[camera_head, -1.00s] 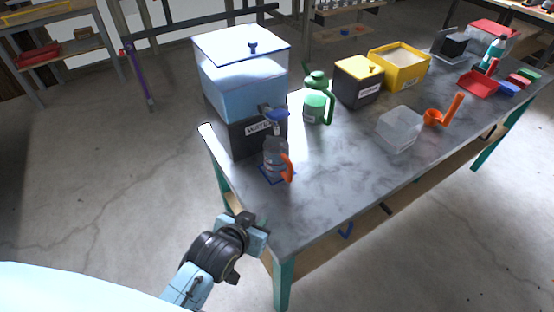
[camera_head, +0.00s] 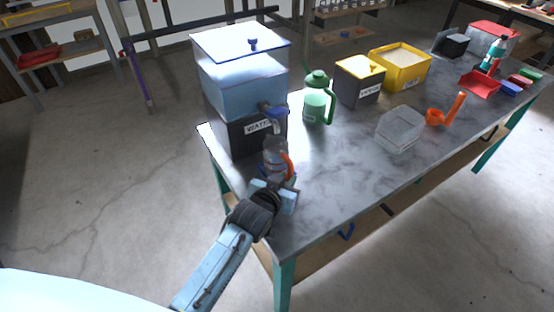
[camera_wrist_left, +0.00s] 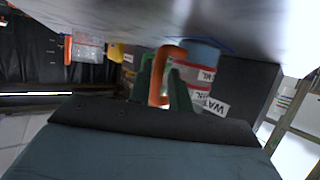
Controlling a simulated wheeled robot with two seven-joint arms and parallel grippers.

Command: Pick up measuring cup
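The measuring cup (camera_head: 275,150) is clear with an orange handle. It stands upright below the tap of the water dispenser (camera_head: 242,80), near the table's left end. In the left wrist view, which is upside down, the cup (camera_wrist_left: 203,65) shows red marks and its orange handle (camera_wrist_left: 166,72). My left gripper (camera_head: 278,186) is at the near side of the cup, partly covering its base. In the wrist view its two green fingers (camera_wrist_left: 163,85) are apart, with the handle in line between them. Whether they touch it cannot be told. My right gripper is out of view.
On the grey table (camera_head: 330,175) stand a green jug (camera_head: 317,100), a dark box with a yellow lid (camera_head: 358,82), a yellow bin (camera_head: 400,70), a clear container (camera_head: 400,130) and an orange scoop (camera_head: 436,116). The table's front middle is clear.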

